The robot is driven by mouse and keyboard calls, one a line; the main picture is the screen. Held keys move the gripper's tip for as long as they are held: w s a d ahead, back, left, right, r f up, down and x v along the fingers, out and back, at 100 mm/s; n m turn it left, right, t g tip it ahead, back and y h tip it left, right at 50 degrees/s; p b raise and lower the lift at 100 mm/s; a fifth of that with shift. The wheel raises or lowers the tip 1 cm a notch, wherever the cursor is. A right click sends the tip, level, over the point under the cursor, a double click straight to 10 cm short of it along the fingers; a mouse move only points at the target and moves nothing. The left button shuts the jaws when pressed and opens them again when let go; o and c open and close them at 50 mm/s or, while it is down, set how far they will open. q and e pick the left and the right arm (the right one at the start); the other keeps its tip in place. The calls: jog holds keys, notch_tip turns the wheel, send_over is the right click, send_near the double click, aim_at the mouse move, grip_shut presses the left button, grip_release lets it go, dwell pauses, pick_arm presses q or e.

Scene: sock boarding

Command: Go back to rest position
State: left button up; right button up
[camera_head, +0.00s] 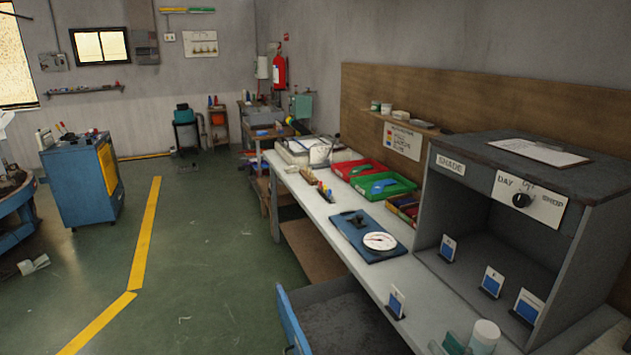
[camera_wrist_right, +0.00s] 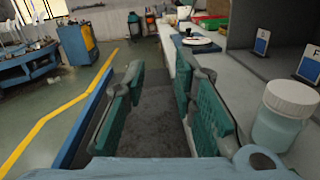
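My right gripper (camera_head: 450,344) shows only at the bottom edge of the head view, as a bit of teal finger beside a white-lidded jar (camera_head: 485,335). In the right wrist view my right gripper (camera_wrist_right: 160,88) has its two teal-padded fingers well apart with nothing between them. My left gripper is in neither view.
A long white bench (camera_head: 345,215) holds a red tray (camera_head: 357,167), a green tray (camera_head: 385,182) and a blue board with a white dial (camera_head: 380,241). A grey shade booth (camera_head: 431,212) stands at right. Green floor is open at left.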

jog(key=s+d+f+m+g+h, duration=0.3)
jog(key=s+m+h, duration=0.25)
jog(key=m, duration=0.85)
jog(key=s+d+f+m+g+h, duration=0.35)
jog(key=s+m+h, duration=0.2)
jog(key=m, duration=0.75)
jog(key=s+a+f+m+g+y, duration=0.2)
jog(key=s+a+f+m+g, duration=0.25)
jog(key=s, duration=0.45)
jog(key=s+a+f+m+g+y, duration=0.3)
jog(key=s+a+m, duration=0.25)
jog(key=s, duration=0.25)
jog(key=s+d+f+m+g, duration=0.1)
jog(key=d+f, duration=0.1)
jog(key=f, duration=0.7)
jog(key=s+d+f, duration=0.1)
jog(key=f, duration=0.8)
jog(key=s+f+g, duration=0.1)
jog(key=s+f, duration=1.2)
jog(key=shift+s+d, duration=0.4)
